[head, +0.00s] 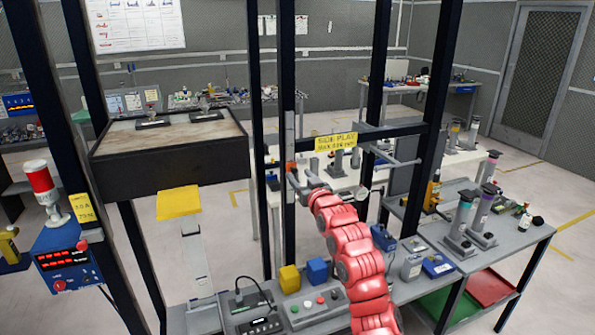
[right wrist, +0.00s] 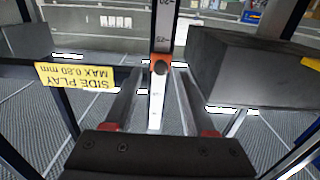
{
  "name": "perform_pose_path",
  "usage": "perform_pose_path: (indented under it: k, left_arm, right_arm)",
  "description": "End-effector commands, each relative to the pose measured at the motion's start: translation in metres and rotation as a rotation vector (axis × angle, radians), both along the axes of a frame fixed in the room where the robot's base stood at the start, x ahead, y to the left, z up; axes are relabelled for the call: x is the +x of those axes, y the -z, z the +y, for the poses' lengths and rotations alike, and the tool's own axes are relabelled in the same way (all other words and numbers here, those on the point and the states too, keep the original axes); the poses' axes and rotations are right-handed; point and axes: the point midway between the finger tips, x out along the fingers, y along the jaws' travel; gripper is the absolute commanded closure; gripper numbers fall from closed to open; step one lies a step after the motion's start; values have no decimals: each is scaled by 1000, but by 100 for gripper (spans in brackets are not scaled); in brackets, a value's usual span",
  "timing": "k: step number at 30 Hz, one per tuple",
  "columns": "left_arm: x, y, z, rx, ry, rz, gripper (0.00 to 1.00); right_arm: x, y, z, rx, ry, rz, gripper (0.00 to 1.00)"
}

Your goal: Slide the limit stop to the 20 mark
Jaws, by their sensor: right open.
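The limit stop (head: 291,168) is a small orange and black slider on a pale upright scale (head: 290,130). In the right wrist view the stop (right wrist: 160,67) has a round dark knob with orange at its sides. That view is upside down; a 25 mark shows on the scale (right wrist: 155,110) close to the stop, and another number is cut off at the top edge. My right gripper (head: 300,181) is at the scale, near the stop. In the right wrist view its open fingers (right wrist: 155,77) lie on either side of the scale, apart from each other; contact with the stop cannot be told. My left gripper is out of view.
A yellow side play sign (head: 337,142) hangs beside the scale on the dark frame. A dark box-like bench (head: 165,165) stands to the left. A grey workbench (head: 470,262) with bottles, boxes and a button panel (head: 312,305) lies below and right.

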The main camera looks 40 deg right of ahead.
Motion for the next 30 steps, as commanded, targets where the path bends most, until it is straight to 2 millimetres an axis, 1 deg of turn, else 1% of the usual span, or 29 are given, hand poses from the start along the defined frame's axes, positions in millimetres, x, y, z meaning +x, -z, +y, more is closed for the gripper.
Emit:
perform_pose_path:
  k: [3,6,17,20,21,26,27,30]
  left_arm:
    - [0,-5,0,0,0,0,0]
    - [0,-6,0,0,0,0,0]
    - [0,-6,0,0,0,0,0]
    - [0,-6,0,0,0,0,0]
    - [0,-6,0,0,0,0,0]
    - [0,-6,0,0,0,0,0]
    - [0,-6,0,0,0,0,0]
    - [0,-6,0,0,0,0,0]
  right_arm:
    - [11,-1,-2,3,0,0,44]
    - [17,0,-3,3,-1,2,44]
    - [20,2,-4,1,-1,4,44]
    - [20,2,-4,2,-1,4,60]
    - [20,2,-4,2,-1,4,67]
    - [20,2,-4,2,-1,3,96]
    - [20,2,-4,2,-1,3,100]
    - [20,2,-4,2,-1,3,100]
